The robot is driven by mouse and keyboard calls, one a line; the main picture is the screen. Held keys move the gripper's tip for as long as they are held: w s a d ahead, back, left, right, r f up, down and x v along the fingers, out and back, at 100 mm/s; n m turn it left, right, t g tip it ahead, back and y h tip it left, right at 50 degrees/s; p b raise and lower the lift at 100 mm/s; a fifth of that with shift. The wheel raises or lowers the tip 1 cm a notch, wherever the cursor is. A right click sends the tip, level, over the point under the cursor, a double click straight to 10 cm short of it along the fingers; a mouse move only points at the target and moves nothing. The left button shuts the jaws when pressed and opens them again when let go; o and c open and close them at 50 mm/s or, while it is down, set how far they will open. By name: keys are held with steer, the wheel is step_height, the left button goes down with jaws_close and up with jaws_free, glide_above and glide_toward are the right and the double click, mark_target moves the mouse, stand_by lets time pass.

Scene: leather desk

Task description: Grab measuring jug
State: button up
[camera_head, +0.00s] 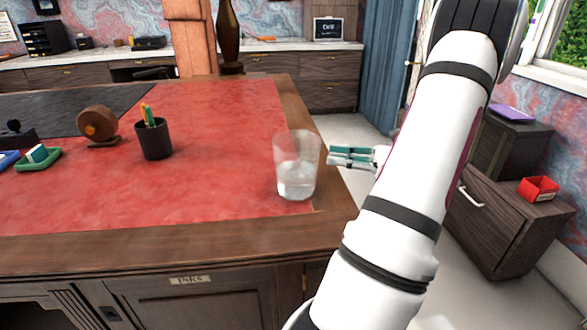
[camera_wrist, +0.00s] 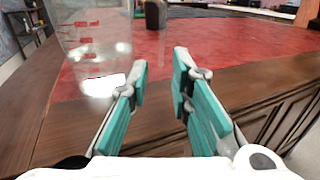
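The measuring jug (camera_head: 297,165) is clear, with a little pale content or a thick base at the bottom. It stands upright on the red desk top near the right edge. In the wrist view the jug (camera_wrist: 95,45) is at the upper left with red markings, left of my fingers and partly cut off by the frame. My gripper (camera_head: 333,156) is just right of the jug in the head view, with teal finger pads pointing toward it. In the wrist view my gripper (camera_wrist: 161,70) is partly open, with an empty gap between the fingertips. It is not around the jug.
The desk (camera_head: 220,190) has a red leather top with a wooden rim. A black pen cup (camera_head: 154,140) stands left of the jug, and a brown round object (camera_head: 98,122) is farther left. A green tray (camera_head: 38,160) is at the far left. The leather between cup and jug is clear.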

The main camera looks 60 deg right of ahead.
steer(key=b+x, duration=0.3)
steer(key=x, duration=0.5)
steer(key=shift+w+r, duration=0.15)
steer(key=shift+w, duration=0.15)
jaws_close()
steer(key=shift+r, duration=0.1)
